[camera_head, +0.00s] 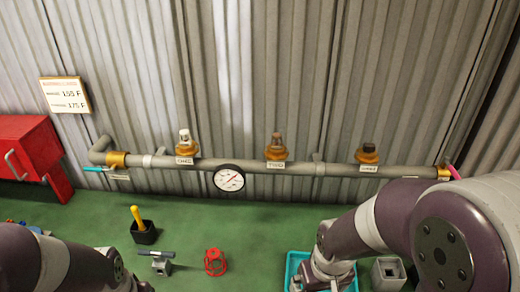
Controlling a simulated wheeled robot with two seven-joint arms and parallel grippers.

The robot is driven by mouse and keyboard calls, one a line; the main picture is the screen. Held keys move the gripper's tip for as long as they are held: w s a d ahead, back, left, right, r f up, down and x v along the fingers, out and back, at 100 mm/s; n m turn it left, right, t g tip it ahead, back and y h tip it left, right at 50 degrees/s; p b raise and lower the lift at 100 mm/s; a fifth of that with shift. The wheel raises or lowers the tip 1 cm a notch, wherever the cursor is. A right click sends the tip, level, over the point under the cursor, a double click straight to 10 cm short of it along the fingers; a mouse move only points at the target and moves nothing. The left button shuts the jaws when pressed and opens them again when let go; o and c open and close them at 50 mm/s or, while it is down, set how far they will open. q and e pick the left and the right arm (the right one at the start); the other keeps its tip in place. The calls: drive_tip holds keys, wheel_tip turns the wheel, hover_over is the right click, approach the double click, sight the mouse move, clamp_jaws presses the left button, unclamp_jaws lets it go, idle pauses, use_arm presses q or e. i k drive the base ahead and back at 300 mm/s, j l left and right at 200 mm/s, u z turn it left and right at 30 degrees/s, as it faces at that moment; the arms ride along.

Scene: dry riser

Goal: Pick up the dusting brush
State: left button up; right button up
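A yellow handle (137,217) stands upright, slightly tilted, in a small black holder (144,233) on the green surface, left of centre. It may be the dusting brush; its lower end is hidden in the holder and I see no bristles. My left arm comes in at the lower left, below and left of the holder, and its gripper is out of the picture. My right arm reaches down over a teal tray (293,264) at the bottom. Its wrist end is at the bottom edge, and its fingers cannot be made out.
A grey block with a dark bar (160,262) and a red cage-like part (215,262) lie right of the holder. A grey square socket (388,273) stands beside the tray. A pipe (290,168) with a gauge (229,179) runs along the wall. A red cabinet (32,150) is at left.

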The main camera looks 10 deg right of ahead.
sight(134, 209)
drive_tip(key=i+j+z, duration=0.2)
drive_tip(key=j+z, duration=0.15)
drive_tip(key=j, duration=0.3)
drive_tip(key=i+j+z, duration=0.1)
drive_tip(key=j+z, duration=0.2)
drive_tip(key=j, duration=0.4)
drive_tip(key=j+z, duration=0.35)
drive_tip(key=j, duration=0.4)
drive_tip(key=i, duration=0.05)
